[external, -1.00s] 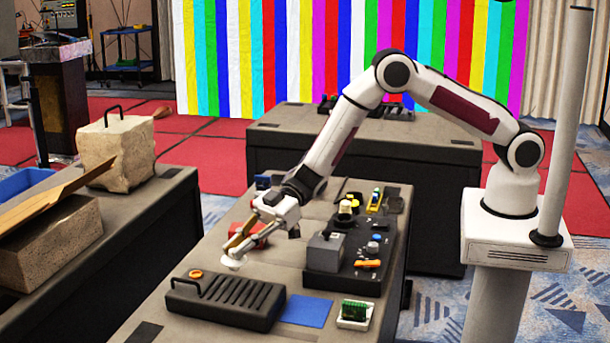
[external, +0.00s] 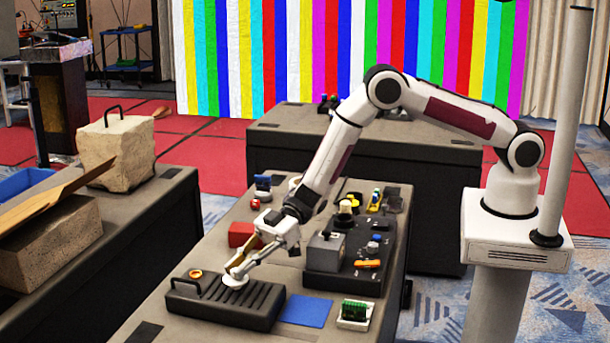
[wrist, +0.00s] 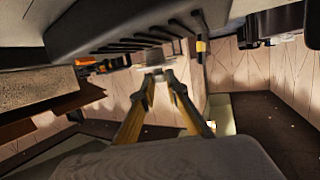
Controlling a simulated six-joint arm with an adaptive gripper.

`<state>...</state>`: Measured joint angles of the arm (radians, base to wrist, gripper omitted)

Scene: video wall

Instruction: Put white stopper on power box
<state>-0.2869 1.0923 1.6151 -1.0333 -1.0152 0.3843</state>
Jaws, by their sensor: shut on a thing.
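My gripper (external: 240,268) is shut on the white stopper (external: 235,282), a small round white piece at its fingertips. The stopper is over the ribbed top of a dark box with a handle (external: 225,303); I cannot tell whether it touches. In the wrist view the two fingers (wrist: 157,82) close on the pale stopper (wrist: 154,58), with the dark ribbed box (wrist: 100,28) close beyond it. A grey box (external: 326,252) stands to the right on a black board. Which of these two is the power box is not clear from the pictures.
A small orange ring (external: 196,274) sits by the handle. A blue sheet (external: 306,311) and a green circuit piece on a white base (external: 355,311) lie to the right. A red block (external: 241,233) is behind my gripper. The black board (external: 345,284) carries several small parts.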

